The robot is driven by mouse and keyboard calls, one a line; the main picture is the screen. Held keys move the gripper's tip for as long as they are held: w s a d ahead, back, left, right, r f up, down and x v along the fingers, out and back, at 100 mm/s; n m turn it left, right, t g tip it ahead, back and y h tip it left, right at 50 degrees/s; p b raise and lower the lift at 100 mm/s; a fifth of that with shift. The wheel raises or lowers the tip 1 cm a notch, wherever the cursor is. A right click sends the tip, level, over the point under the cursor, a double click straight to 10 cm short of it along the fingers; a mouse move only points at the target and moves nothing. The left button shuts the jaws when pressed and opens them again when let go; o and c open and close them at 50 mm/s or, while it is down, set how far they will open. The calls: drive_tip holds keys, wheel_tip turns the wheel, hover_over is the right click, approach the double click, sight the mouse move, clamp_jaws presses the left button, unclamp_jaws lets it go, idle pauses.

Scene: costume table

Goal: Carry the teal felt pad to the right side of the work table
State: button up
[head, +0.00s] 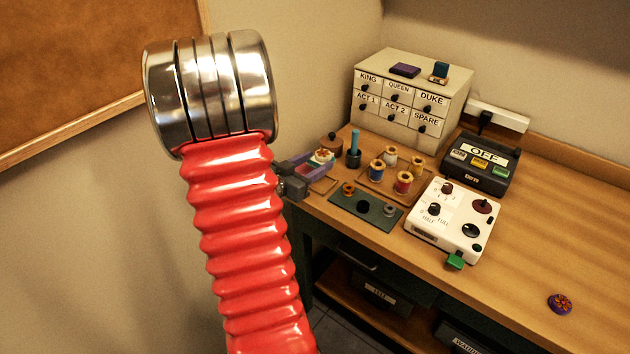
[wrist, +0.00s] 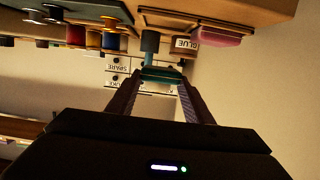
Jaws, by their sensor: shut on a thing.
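The teal felt pad (wrist: 162,74) shows in the wrist view as a thin teal strip between my fingertips. My gripper (wrist: 160,82) is shut on it. In the head view my gripper (head: 318,164) is at the left end of the work table (head: 545,235), beside the brown pot and the teal post. The pad is hard to make out there.
A teal post (head: 354,144), thread spools (head: 403,182) and a dark green mat (head: 377,214) are right of my gripper. A white knobbed box (head: 455,218), a black OFF box (head: 480,160) and a drawer cabinet (head: 410,92) stand further along. A glue pot (wrist: 184,46) is close in the wrist view.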

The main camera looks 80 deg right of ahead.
sight(314, 188)
drive_tip(key=shift+f, duration=1.35)
drive_tip(key=shift+f, duration=0.1)
drive_tip(key=shift+s+f, duration=0.1)
drive_tip(key=shift+f, duration=1.7)
drive_tip(key=o, duration=1.1)
drive_tip(key=shift+f, duration=0.2)
drive_tip(key=v, duration=1.3)
drive_tip(key=shift+w+a+f, duration=0.2)
drive_tip(key=shift+a, duration=0.25)
drive_tip(key=shift+c, duration=0.3)
